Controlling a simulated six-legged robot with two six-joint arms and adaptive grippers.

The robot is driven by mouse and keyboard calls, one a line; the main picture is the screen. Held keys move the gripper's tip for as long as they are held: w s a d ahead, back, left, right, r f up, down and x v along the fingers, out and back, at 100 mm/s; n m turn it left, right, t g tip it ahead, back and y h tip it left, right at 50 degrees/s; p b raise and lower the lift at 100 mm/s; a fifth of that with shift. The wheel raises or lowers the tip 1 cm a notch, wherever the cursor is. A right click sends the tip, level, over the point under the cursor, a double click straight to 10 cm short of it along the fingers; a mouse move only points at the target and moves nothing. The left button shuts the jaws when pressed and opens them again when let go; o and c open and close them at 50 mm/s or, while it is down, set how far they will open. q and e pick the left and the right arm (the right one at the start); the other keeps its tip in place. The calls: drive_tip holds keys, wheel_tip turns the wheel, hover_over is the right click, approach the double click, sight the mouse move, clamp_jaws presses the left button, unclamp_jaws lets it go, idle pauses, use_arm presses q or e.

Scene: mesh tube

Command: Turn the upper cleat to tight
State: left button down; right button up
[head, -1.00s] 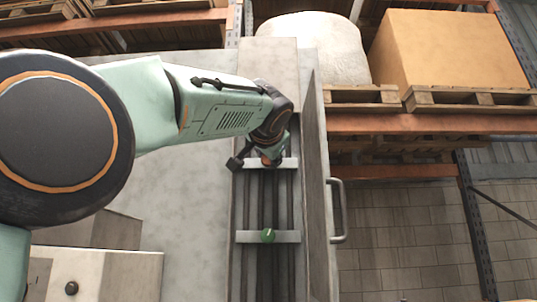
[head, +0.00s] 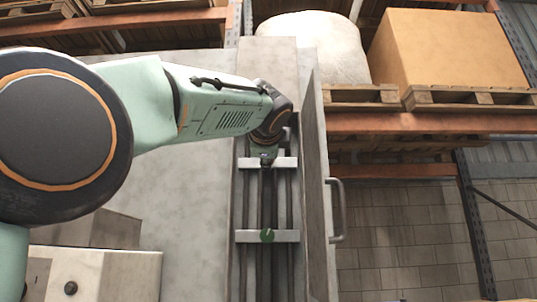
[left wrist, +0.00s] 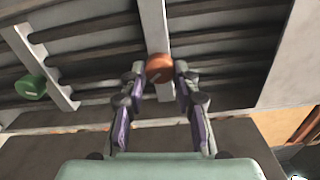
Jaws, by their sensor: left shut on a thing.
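The upper cleat is a pale crossbar (head: 287,163) over the dark ribbed channel in the head view. Its round orange-red knob (left wrist: 160,68) shows in the left wrist view, between my fingertips. My left gripper (left wrist: 160,76) is shut on this knob, one finger at each side. In the head view my left gripper (head: 264,158) covers the knob, so its mark cannot be read there. The lower crossbar (head: 287,236) carries a green knob (head: 267,236), apart from my gripper. My right gripper is in neither view.
An open door panel (head: 316,190) with a bar handle (head: 338,210) stands just right of the channel. A grey box with a dark knob (head: 71,288) is at lower left. A large carton (head: 447,50) and a pale sack (head: 315,45) sit on pallets behind.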

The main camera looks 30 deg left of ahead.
use_arm(q)
drive_tip(key=shift+s+a+r+m, duration=0.1)
drive_tip(key=shift+r+m, duration=0.1)
drive_tip(key=shift+m, duration=1.65)
drive_tip(key=shift+s+r+m, duration=0.1)
drive_tip(key=shift+r+m, duration=0.05)
drive_tip(key=shift+m, duration=1.7)
drive_tip(key=shift+w, duration=0.1)
drive_tip(key=c, duration=1.3)
unclamp_jaws()
drive_tip(key=shift+c, duration=0.2)
drive_tip(key=o, duration=0.4)
drive_tip(key=shift+w+a+f, duration=0.15)
drive_tip(key=shift+w+f, duration=0.1)
drive_tip(key=shift+c, duration=0.2)
drive_tip(key=shift+s, duration=0.15)
